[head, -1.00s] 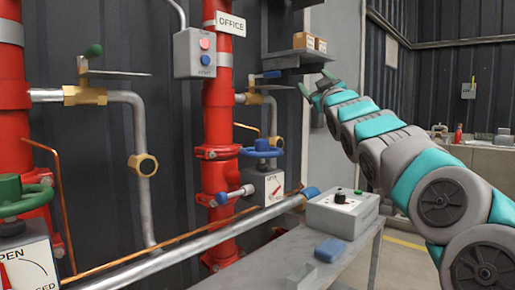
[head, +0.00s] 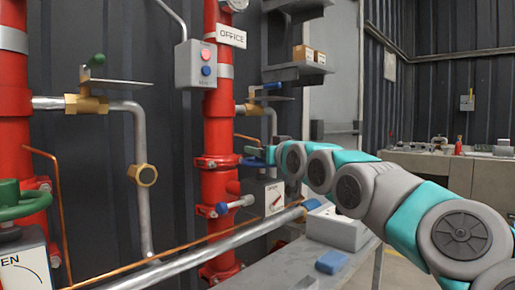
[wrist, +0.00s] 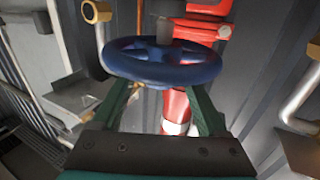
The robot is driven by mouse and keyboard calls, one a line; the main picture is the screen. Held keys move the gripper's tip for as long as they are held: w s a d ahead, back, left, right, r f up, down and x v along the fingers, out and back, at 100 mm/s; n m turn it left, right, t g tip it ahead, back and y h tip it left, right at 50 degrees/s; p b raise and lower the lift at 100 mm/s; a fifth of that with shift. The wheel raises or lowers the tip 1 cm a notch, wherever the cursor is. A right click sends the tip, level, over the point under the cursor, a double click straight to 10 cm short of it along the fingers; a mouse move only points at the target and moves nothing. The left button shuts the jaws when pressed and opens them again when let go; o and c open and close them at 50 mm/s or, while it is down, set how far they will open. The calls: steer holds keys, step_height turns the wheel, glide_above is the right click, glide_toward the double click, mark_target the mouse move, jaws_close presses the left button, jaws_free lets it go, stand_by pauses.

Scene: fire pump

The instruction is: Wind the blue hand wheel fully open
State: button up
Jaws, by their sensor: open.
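The blue hand wheel (head: 251,162) sits on the middle red pipe, beside a white dial box (head: 272,198) with a red needle. In the head view my gripper (head: 268,154) is at the wheel's right side and partly covers it. My open gripper (wrist: 162,92) has one green finger at each side of the wheel's near rim. I cannot tell whether the fingers touch the rim. The finger ends are partly hidden behind the wheel.
A green hand wheel (head: 22,203) is at the far left. A smaller blue-handled valve (head: 233,204) is below the blue wheel. A grey bench (head: 300,262) carries a control box (head: 338,230) and a blue block (head: 331,262). Shelves (head: 296,70) hang above my arm.

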steer(key=shift+p+x, duration=0.4)
steer(key=shift+x, duration=1.35)
steer(key=shift+f, duration=0.1)
jaws_close()
